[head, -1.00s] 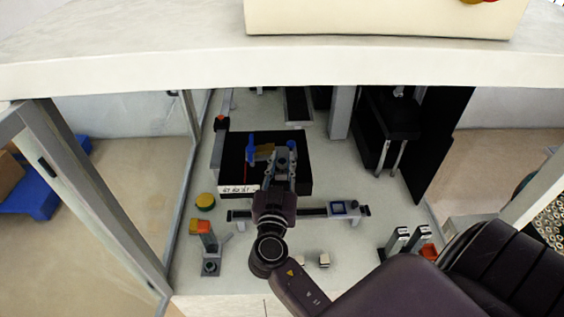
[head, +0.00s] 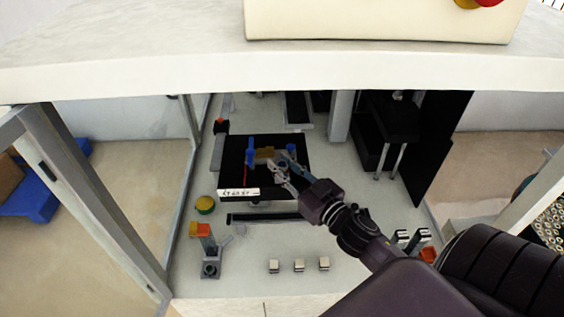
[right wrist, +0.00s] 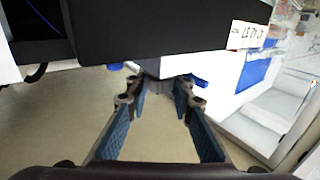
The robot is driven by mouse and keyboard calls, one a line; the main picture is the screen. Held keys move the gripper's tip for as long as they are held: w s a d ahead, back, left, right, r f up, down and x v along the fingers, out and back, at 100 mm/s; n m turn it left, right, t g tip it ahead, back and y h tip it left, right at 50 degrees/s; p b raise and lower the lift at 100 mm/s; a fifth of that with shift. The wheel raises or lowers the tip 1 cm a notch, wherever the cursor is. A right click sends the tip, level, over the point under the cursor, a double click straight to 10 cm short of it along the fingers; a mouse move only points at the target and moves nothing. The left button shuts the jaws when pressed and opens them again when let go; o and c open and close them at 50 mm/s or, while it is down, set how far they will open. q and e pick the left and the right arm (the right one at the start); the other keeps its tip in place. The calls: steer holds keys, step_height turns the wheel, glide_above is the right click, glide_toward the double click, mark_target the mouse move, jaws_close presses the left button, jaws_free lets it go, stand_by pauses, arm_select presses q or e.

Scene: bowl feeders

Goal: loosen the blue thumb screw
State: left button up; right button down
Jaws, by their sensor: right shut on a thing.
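The black box-shaped unit (head: 232,160) stands inside the cell, with a tall blue post (head: 251,148) and a brass-coloured block on top. The blue thumb screw (head: 291,149) shows as a small blue patch at the block's right. My right gripper (head: 282,163) reaches it from the lower right and is shut on it; the fingers hide most of it. In the right wrist view, the fingers (right wrist: 162,88) close towards a grey part with blue bits at either side, under the black unit's edge (right wrist: 165,30). The exact contact is hidden. My left gripper is not in view.
A dark rail (head: 262,217) lies in front of the unit. Several small pale blocks (head: 299,265) sit near the front edge. A frame post (head: 90,200) bounds the left.

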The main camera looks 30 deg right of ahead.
steer(key=n+y, duration=0.2)
steer(key=y, duration=0.1)
steer(key=shift+d+g, duration=0.15)
steer(key=shift+g, duration=0.15)
steer(key=n+y, duration=0.1)
steer(key=y, duration=0.1)
steer(key=shift+f+n+g+y, duration=0.1)
steer(key=shift+n+g+y, duration=0.2)
steer(key=shift+n+g, duration=0.1)
steer(key=n+g+y+b, duration=0.1)
steer(key=n+y, duration=0.1)
steer(key=y, duration=0.1)
steer(key=shift+g, duration=0.3)
steer(key=shift+n+g+y+b, duration=0.6)
steer(key=shift+n+y+b, duration=0.1)
steer(key=shift+y+b, duration=0.15)
steer(key=c, duration=1.7)
jaws_free()
